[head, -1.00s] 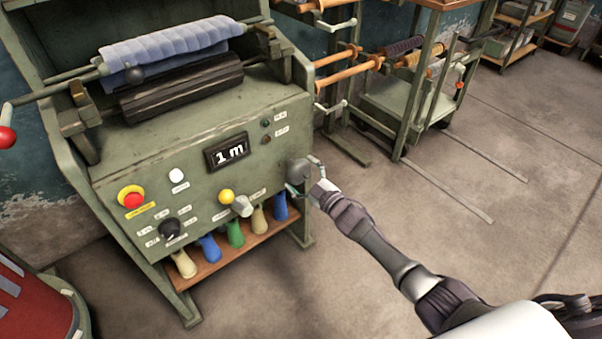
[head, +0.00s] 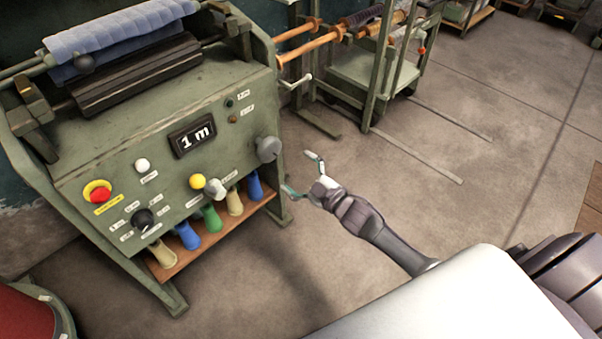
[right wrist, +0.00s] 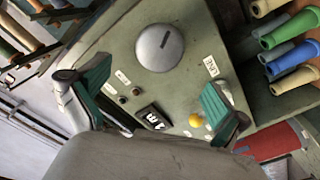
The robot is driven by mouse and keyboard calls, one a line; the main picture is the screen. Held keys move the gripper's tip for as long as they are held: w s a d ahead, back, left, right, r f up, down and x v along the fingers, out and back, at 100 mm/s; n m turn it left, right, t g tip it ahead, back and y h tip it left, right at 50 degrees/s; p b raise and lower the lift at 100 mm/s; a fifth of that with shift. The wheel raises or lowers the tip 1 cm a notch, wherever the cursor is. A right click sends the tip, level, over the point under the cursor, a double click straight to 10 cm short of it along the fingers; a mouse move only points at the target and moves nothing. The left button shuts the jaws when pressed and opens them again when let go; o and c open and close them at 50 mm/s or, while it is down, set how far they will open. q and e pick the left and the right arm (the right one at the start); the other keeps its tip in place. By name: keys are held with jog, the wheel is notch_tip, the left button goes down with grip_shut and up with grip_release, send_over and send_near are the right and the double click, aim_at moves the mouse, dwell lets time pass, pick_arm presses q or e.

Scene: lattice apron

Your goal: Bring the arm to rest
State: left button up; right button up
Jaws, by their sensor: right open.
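My right gripper (head: 302,177) is open and empty in the head view, over the floor just right of the green machine's front panel (head: 105,185). It stands apart from the round grey knob (head: 269,149) at the panel's right edge. In the right wrist view my two teal-padded fingers (right wrist: 160,100) are spread wide. The grey knob (right wrist: 158,47) shows beyond them, with a dark mark on its face. The panel's display (head: 192,137) reads 1 m. My left gripper is not in view.
Racks with rollers (head: 330,40) stand behind. The floor (head: 440,190) to the right is open.

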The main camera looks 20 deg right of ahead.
jog(key=shift+v, duration=0.8)
jog(key=s+a+f+m+g+h, duration=0.3)
jog(key=s+f+m+g+h, duration=0.6)
jog(key=s+f, duration=0.9)
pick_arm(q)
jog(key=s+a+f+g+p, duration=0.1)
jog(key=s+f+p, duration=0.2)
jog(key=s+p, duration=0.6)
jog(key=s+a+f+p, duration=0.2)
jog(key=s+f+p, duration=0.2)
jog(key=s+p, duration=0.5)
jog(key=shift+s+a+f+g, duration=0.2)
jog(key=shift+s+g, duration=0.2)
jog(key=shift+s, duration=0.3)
pick_arm(e)
jog(key=s+d+f+g+y, duration=0.1)
jog(key=s+f+g, duration=0.2)
jog(key=s, duration=1.2)
jog(key=s+d+f+g+y, duration=0.1)
jog(key=s+f+g, duration=0.2)
jog(key=s, duration=1.2)
jog(key=shift+f+g+y, duration=0.35)
jog(key=shift+g+y, duration=0.05)
jog(key=shift+g, duration=0.1)
